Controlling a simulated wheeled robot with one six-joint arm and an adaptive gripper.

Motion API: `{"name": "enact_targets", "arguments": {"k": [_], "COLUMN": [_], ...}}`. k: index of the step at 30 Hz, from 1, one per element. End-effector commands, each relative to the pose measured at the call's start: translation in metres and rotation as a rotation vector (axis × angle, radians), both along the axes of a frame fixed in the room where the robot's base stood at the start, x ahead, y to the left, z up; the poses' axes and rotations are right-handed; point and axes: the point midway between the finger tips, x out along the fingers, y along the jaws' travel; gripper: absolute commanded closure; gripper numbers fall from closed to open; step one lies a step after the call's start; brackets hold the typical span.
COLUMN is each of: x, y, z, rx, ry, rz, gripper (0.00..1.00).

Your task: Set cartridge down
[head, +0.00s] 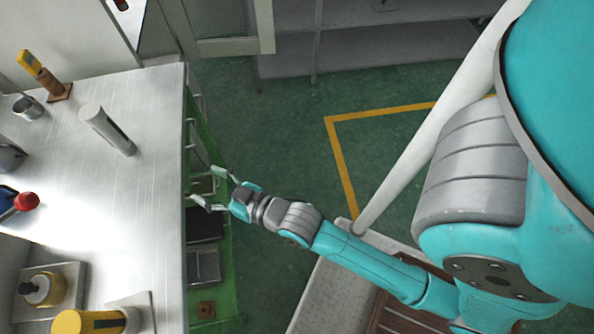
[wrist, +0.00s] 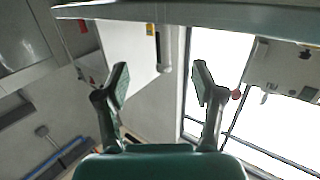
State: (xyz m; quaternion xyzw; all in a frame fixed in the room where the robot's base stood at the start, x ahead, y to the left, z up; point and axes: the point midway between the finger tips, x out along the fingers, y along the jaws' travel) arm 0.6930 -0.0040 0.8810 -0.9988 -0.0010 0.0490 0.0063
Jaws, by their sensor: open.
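A pale grey cartridge (head: 105,130) with a dark strip along its side stands on the metal worktop (head: 130,210), near its right edge. It appears upright. My gripper (head: 208,187) is open and empty. It is just off the worktop's right edge, to the right of the cartridge and lower in the picture, clear of it. In the wrist view, both fingers of my gripper (wrist: 160,83) are spread wide. The cartridge (wrist: 164,50) shows beyond them, between the fingertips, with a gap.
A yellow tool on a brown stand (head: 60,91), a metal cup (head: 28,110), a red-knobbed lever (head: 26,201) and a yellow cylinder (head: 85,321) are also on the worktop. A rail (head: 190,130) runs along its edge. Green floor (head: 280,150) is free to the right.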

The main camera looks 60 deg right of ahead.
Motion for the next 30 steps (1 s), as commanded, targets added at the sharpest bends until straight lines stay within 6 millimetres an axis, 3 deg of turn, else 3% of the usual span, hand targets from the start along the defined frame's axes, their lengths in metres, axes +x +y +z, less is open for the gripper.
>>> {"name": "enact_targets", "arguments": {"k": [1,8,18,24,30], "x": [-0.022,-0.106,-0.220,-0.258,-0.269], "y": [0.000,0.001,0.003,0.004,0.004], "z": [-0.008,-0.024,-0.013,0.000,0.004], "rx": [0.001,-0.002,-0.010,-0.013,-0.012], "ry": [0.019,0.071,0.143,0.168,0.174], "rz": [-0.002,-0.011,-0.008,-0.003,0.000], "gripper": [0.32,0.32,0.32,0.32,0.32]}}
